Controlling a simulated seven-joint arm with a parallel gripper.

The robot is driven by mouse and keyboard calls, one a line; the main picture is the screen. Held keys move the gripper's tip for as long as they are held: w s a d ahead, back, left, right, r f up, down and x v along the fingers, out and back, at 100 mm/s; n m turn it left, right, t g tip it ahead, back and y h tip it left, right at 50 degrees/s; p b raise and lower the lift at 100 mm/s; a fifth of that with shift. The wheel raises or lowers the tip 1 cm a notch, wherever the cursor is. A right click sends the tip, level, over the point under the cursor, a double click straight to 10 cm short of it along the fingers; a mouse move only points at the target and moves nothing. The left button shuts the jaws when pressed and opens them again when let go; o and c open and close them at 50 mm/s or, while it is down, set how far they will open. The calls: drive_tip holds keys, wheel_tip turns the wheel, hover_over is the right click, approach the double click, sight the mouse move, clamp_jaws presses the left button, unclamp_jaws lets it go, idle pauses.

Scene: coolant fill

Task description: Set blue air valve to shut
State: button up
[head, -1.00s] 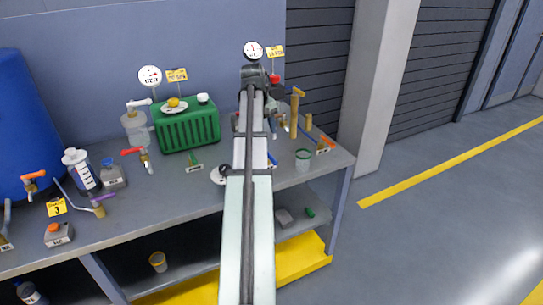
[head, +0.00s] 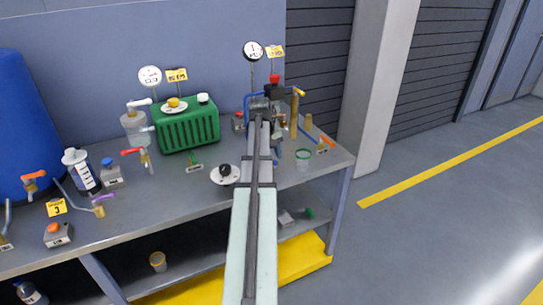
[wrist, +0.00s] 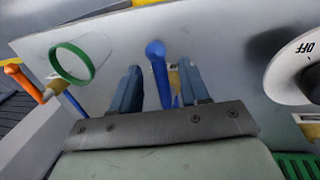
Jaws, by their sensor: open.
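The blue air valve's lever (wrist: 158,72), with a rounded end, shows in the wrist view. It stands between the two fingers of my gripper (wrist: 160,88), which is open. I see a gap on both sides of the lever, and the fingers are not closed on it. In the head view my arm covers most of the valve area, and I cannot make out the fingertips clearly. The valve's body and base are largely hidden.
A green-rimmed cup (head: 303,160) stands right of my arm, near an orange-handled valve (head: 326,143). A white dial with a black knob (head: 225,174) lies to the left. A brass post (head: 294,115) rises close to the arm's end.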

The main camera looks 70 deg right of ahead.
clamp_jaws()
idle(0.5)
